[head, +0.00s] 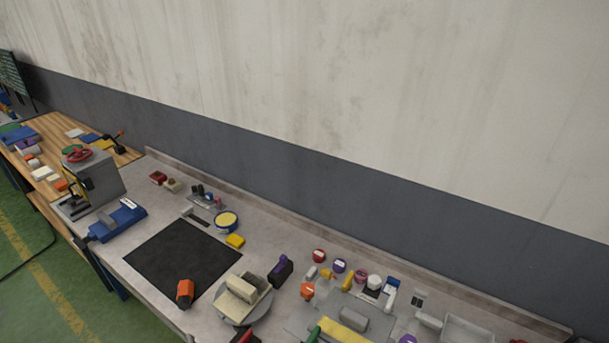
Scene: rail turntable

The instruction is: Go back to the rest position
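Neither of my grippers nor my arms can be made out in the head view. The grey round turntable (262,311) stands on the workbench (150,170) near the bottom middle. A beige box-shaped part (240,290) and a grey open part lie on top of it. A purple and black object (280,268) stands just right of the turntable.
A black mat (180,255) lies left of the turntable, with an orange and black object (185,292) at its front. A blue tool (118,220) and a grey machine with a red handwheel (78,154) stand left. Several small parts crowd the right. A wall runs behind.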

